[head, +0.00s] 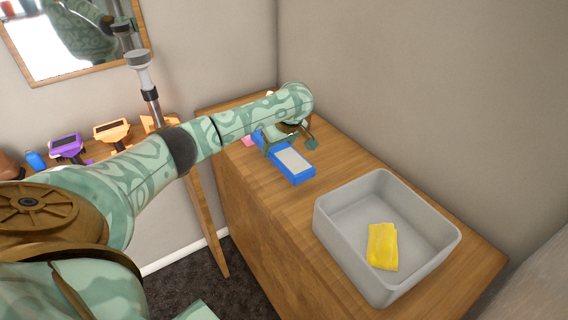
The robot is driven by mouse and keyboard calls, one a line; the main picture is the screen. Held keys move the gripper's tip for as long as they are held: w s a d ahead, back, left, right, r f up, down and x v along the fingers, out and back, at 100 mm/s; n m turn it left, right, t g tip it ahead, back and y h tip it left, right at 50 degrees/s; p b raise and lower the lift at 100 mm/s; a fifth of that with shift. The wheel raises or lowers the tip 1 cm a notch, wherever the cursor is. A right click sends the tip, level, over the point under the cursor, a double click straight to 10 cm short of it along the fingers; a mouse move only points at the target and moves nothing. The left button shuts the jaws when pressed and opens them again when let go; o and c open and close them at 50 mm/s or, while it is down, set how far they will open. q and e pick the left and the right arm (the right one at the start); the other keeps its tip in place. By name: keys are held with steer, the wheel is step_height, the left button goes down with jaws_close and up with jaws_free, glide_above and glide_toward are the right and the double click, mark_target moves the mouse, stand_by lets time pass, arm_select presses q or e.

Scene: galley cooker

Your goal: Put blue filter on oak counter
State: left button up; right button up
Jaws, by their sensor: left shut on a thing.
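The blue filter (293,164), a flat blue block with a pale grey panel, is at the oak counter (268,192), over its wooden top. My left arm comes in from the left, and my left gripper (287,146) is shut on the filter from above. The gripper hides part of the filter's far half. I cannot tell whether the filter's underside touches the wood or hangs just above it. My right gripper is not in view.
A grey bin (335,222) with a yellow cloth (383,246) in it stands at the counter's near end. A pink item (248,141) lies beyond the filter. Purple (66,147) and orange (112,130) devices stand on another wooden surface at left. Walls border the counter.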

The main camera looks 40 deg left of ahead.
mark_target(280, 154)
arm_select(q)
steer(key=shift+w+f, duration=0.2)
steer(key=shift+f, duration=0.05)
steer(key=f+b, duration=0.2)
steer(key=f, duration=0.1)
steer(key=shift+w+f+b, duration=0.25)
steer(key=shift+f+b, duration=0.05)
steer(key=shift+b, duration=0.1)
steer(key=shift+r, duration=0.1)
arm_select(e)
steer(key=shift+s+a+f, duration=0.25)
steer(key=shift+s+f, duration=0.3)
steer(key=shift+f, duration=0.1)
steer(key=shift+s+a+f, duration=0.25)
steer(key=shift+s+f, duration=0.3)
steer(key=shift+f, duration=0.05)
arm_select(q)
steer(key=o, duration=1.1)
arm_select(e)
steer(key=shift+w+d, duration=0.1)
arm_select(q)
steer(key=p+v, duration=0.8)
steer(key=v, duration=0.4)
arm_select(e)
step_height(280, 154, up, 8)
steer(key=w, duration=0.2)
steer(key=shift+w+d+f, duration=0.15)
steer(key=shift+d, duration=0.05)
